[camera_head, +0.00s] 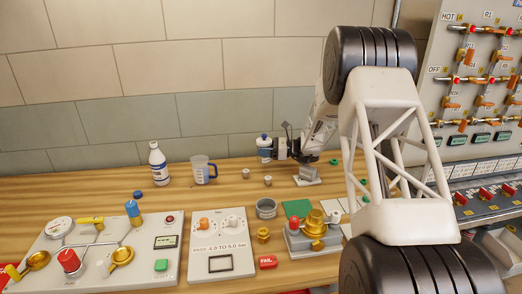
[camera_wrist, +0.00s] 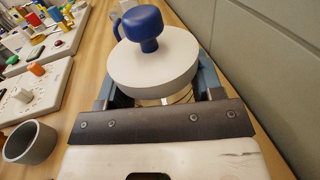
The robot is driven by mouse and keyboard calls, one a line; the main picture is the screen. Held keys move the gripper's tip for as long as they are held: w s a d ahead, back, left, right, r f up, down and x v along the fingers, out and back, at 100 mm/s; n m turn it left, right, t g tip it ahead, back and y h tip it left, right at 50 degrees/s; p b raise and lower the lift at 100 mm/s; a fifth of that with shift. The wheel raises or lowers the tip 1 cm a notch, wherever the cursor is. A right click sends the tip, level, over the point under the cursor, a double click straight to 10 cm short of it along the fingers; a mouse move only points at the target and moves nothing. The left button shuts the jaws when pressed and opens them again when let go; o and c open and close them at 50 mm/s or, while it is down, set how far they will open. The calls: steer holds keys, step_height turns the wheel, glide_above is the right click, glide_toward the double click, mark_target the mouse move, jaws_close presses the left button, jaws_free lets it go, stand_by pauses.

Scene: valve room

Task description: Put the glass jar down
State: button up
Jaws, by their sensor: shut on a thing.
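The glass jar (camera_head: 264,152) has a white lid and a blue knob on top. It is upright at the back of the wooden table, near the wall. My gripper (camera_head: 280,150) comes from the right and is shut on the jar. In the wrist view, the jar's white lid (camera_wrist: 152,75) and blue knob fill the upper middle, with my gripper's fingers (camera_wrist: 158,92) on either side of it. A little of the clear body shows below the lid. Whether its base touches the table I cannot tell.
A measuring jug (camera_head: 202,170) and a white bottle (camera_head: 158,164) stand left of the jar. Small grey pieces (camera_head: 246,174) and a grey cup (camera_head: 266,208) are nearer the front. Control panels (camera_head: 222,246) line the front. Bare wood (camera_head: 225,188) lies between the jug and jar.

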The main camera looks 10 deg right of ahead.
steer(key=w, duration=0.6)
steer(key=shift+w+f, duration=0.25)
steer(key=shift+f, duration=0.05)
steer(key=shift+f, duration=1.75)
steer(key=shift+f, duration=0.15)
steer(key=o, duration=1)
steer(key=v, duration=1.2)
steer(key=shift+s, duration=0.1)
